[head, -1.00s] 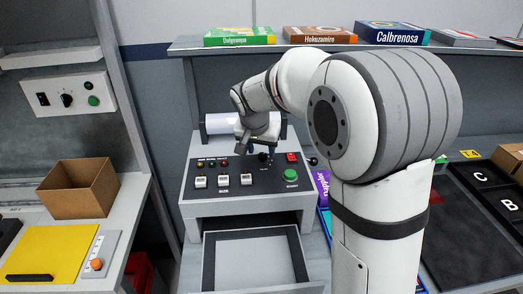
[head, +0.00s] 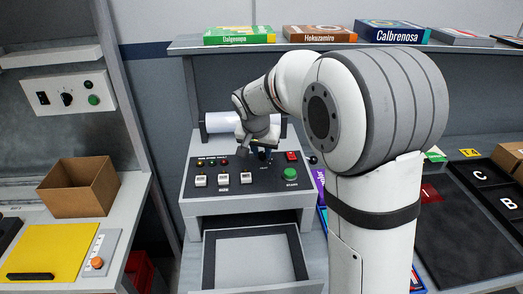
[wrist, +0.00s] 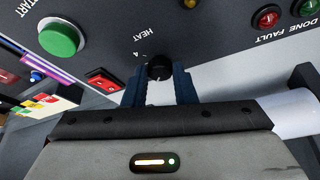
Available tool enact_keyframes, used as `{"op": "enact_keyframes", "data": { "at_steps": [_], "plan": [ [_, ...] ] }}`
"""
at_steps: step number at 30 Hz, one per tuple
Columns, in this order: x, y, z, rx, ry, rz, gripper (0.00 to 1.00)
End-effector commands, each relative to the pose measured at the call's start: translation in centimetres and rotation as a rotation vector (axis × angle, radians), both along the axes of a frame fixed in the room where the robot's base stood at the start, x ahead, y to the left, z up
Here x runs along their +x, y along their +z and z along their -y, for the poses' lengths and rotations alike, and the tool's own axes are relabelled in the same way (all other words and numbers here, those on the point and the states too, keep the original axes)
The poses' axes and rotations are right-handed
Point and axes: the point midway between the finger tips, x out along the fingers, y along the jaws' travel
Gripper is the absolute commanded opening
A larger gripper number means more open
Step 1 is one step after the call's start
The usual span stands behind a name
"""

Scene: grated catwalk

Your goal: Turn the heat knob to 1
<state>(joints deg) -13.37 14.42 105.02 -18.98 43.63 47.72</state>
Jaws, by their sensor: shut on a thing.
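The heat knob (wrist: 159,68) is small, round and black, on the dark panel of a grey machine. My gripper (wrist: 161,78) is shut on it, with one dark blue finger on each side. The word HEAT and a number that looks like 4 show beside the knob in the wrist view, turned by the camera angle. The rest of the scale is hidden or too small to read. In the head view my gripper (head: 262,154) is over the right middle of the panel (head: 240,182), and the knob is mostly hidden.
A green START button (head: 290,174) and a red rocker switch (head: 292,156) sit close to the right of the knob. Several white switches, such as this one (head: 223,179), are to the left. A white roll (head: 220,122) is behind the panel. An open tray (head: 255,262) is below.

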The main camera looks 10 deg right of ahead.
Motion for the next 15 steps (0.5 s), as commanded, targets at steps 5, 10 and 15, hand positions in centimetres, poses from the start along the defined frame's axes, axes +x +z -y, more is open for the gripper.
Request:
{"op": "enact_keyframes", "data": {
  "at_steps": [5,10,15],
  "plan": [
    [0.01,0.04,-0.01,0.001,0.007,0.001,0.02],
    [0.00,0.03,0.08,0.001,0.053,0.003,0.02],
    [-0.03,0.08,0.21,0.002,0.150,0.003,0.02]
  ]
}}
